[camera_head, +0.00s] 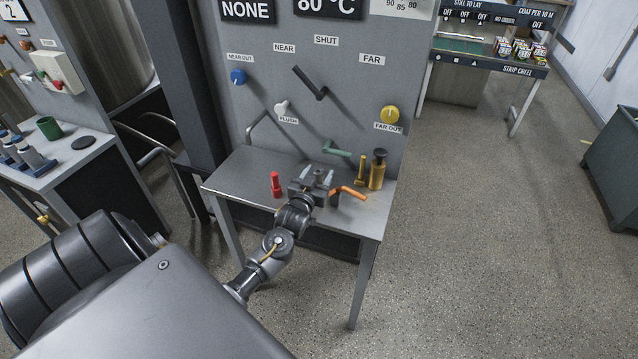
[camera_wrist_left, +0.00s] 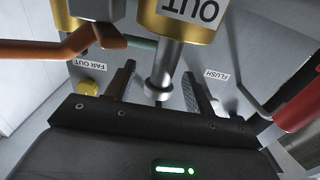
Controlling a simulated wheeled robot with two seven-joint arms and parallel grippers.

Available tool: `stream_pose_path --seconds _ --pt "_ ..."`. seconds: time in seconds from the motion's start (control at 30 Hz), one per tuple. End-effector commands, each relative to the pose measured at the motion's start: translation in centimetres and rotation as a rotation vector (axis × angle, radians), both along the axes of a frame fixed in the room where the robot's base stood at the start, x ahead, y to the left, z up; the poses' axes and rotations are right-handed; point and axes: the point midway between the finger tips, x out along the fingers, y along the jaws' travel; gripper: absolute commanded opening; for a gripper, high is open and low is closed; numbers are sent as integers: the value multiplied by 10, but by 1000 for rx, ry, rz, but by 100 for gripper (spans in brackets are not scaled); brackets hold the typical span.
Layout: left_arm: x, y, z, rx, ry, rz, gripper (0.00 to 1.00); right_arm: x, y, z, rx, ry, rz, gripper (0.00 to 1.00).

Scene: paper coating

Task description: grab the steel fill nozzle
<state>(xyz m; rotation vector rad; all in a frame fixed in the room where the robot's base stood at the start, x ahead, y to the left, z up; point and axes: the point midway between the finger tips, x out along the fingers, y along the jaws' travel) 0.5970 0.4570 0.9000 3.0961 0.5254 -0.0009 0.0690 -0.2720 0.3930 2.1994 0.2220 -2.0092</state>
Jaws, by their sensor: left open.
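The steel fill nozzle appears to be the upright steel piece (camera_head: 319,174) on the small metal table. In the left wrist view, which is upside down, a steel stem (camera_wrist_left: 168,68) with a flange joins a brass part (camera_wrist_left: 185,18) marked OUT. My left gripper (camera_head: 318,178) is open over the table, one finger on each side of the steel piece. In the left wrist view, the open left gripper (camera_wrist_left: 158,88) has the stem between its fingers, with gaps showing; contact cannot be told. My right gripper is not in view.
A red piece (camera_head: 276,185) stands left of the gripper. An orange handle (camera_head: 349,192) and a brass cylinder (camera_head: 377,172) are close on the right. A green handle (camera_head: 337,149) is behind. The metal table (camera_head: 238,176) stands against a grey panel (camera_head: 345,98) with knobs and levers.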

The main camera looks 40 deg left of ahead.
Motion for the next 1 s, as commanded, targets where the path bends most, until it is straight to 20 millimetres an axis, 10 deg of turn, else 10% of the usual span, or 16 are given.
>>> stream_pose_path --seconds 0.3,0.67,1.0 --pt "5 2 -1 0 1 0 52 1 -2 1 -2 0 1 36" --pt "5 2 -1 0 1 0 5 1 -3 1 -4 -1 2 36" --pt "5 2 10 1 -2 0 4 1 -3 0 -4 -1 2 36"
